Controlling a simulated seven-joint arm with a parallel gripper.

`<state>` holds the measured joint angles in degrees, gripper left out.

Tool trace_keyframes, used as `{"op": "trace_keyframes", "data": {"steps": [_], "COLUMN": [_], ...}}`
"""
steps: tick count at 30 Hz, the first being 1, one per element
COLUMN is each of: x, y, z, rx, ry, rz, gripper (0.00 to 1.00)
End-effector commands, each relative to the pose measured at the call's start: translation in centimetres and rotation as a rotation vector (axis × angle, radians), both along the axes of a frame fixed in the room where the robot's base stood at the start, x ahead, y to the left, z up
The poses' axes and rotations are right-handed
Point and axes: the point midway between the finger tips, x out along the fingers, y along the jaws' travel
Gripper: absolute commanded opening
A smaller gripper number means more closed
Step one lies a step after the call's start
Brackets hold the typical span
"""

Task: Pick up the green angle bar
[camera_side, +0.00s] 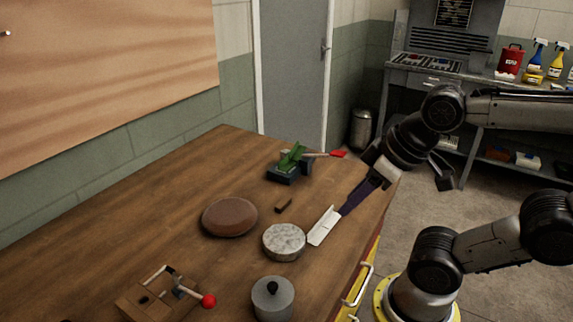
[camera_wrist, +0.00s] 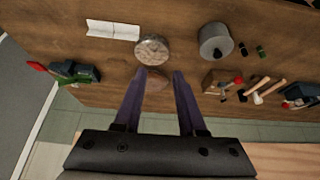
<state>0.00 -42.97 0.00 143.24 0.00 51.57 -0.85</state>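The green angle bar (camera_side: 292,157) appears to sit in a dark blue clamp block (camera_side: 286,176) with a red-ended handle (camera_side: 338,154), at the far side of the table. In the wrist view the green bar (camera_wrist: 69,72) is at the left, beside the red handle end (camera_wrist: 37,66). My gripper (camera_side: 348,207) has purple fingers and is above the table's right part, to the right of and nearer than the green bar. In the wrist view my gripper (camera_wrist: 158,74) is open, with a clear gap between the fingers. It holds nothing.
A white angled piece (camera_side: 324,226) lies near my fingertips. A speckled round block (camera_side: 284,241), brown disc (camera_side: 230,216), small brown piece (camera_side: 283,206), grey lidded pot (camera_side: 273,298) and red-knobbed clamp (camera_side: 170,293) stand on the wooden table (camera_side: 130,215). Its left part is clear.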

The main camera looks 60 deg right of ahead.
Motion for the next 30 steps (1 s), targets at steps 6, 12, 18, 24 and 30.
{"op": "trace_keyframes", "data": {"steps": [6, 12, 18, 24, 30], "x": [-0.4, 2.7, 8.9, 15.5, 22.0], "y": [0.0, -0.3, -2.1, -5.2, -9.5], "z": [0.8, 7.3, 13.0, 15.9, 16.1], "rx": [-0.125, -0.337, -0.511, -0.606, -0.643], "ry": [0.024, 0.015, 0.078, 0.15, 0.215], "rz": [0.241, 0.624, 0.964, 1.223, 1.419], "gripper": [0.4, 0.4, 0.4, 0.4, 0.4]}}
